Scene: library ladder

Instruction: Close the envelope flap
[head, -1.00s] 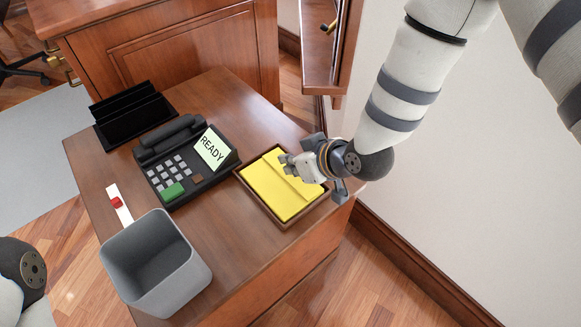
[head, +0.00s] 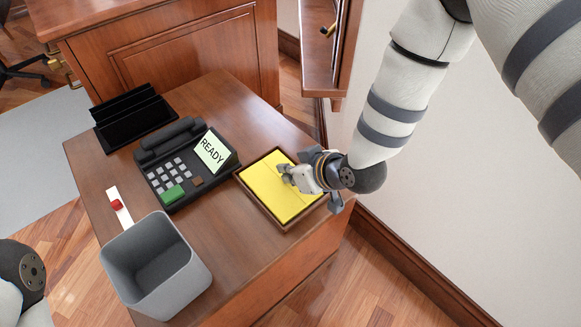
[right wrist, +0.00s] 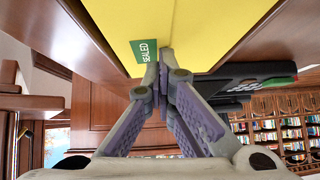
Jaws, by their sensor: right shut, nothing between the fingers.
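The yellow envelope (head: 272,193) lies in a shallow brown tray (head: 247,194) at the right side of the small wooden desk. Its flap looks flat, with only a faint seam line in the head view. In the right wrist view, a green label reading SEALED (right wrist: 145,51) shows on the yellow envelope (right wrist: 110,25) beside a seam. My right gripper (head: 285,173) is shut and empty, its fingertips over the envelope at the seam. In the right wrist view, the closed fingertips (right wrist: 163,72) are right by the label; contact is hard to tell. My left gripper is out of view.
A black phone (head: 185,165) with a READY card stands left of the tray. A grey bin (head: 155,265) is at the desk's front, near a white strip with a red piece (head: 117,205). A black organiser (head: 131,117) is at the back; a wall (head: 470,200) is right.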

